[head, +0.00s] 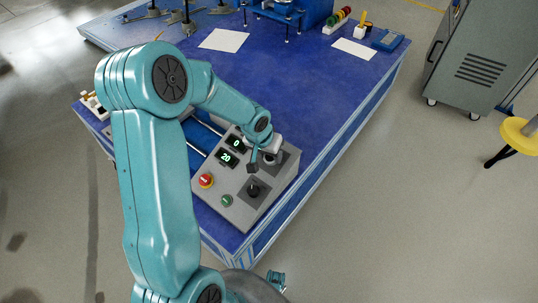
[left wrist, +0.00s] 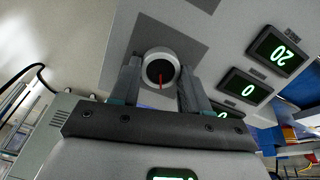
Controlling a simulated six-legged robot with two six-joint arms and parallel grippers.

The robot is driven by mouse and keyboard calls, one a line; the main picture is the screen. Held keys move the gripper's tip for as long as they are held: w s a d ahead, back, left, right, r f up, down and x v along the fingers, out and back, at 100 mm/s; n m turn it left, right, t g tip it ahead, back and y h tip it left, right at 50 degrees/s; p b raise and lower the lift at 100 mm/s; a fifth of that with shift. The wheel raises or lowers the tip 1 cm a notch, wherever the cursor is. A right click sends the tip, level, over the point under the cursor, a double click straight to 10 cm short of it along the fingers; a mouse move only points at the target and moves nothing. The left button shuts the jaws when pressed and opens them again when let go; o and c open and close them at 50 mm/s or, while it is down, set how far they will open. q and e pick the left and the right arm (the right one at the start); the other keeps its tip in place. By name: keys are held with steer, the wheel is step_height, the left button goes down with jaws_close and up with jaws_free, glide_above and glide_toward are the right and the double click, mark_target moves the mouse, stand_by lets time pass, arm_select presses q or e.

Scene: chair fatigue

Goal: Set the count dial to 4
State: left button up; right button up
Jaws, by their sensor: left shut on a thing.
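A round pale dial (left wrist: 158,66) with a red pointer line sits on a dark square plate on the grey control panel (head: 233,208). In the left wrist view the red line points down in the picture. My left gripper (head: 264,161) is at the panel's upper right part. Its two fingers (left wrist: 160,88) stand on either side of the dial and are shut on it. In the head view the gripper mostly hides this dial. Two green displays read 0 (head: 236,143) and 20 (head: 226,157).
The panel also carries a black knob (head: 253,189), a red button (head: 206,181) and a green button (head: 227,201). It stands at the near end of the blue table (head: 290,85). White sheets (head: 224,40) lie farther back. A grey cabinet (head: 482,60) stands at the right.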

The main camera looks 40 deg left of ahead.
arm_select(q)
steer(key=m+b, duration=0.1)
steer(key=m, duration=0.4)
steer(key=shift+d+f, duration=0.1)
steer(key=shift+d, duration=0.05)
steer(key=m, duration=0.5)
steer(key=shift+d+m+y+b, duration=0.1)
steer(key=shift+m+y+b, duration=0.2)
steer(key=shift+y+b, duration=0.1)
steer(key=o, duration=1.1)
steer(key=shift+c, duration=0.2)
steer(key=p+v, duration=0.6)
steer(key=v, duration=1)
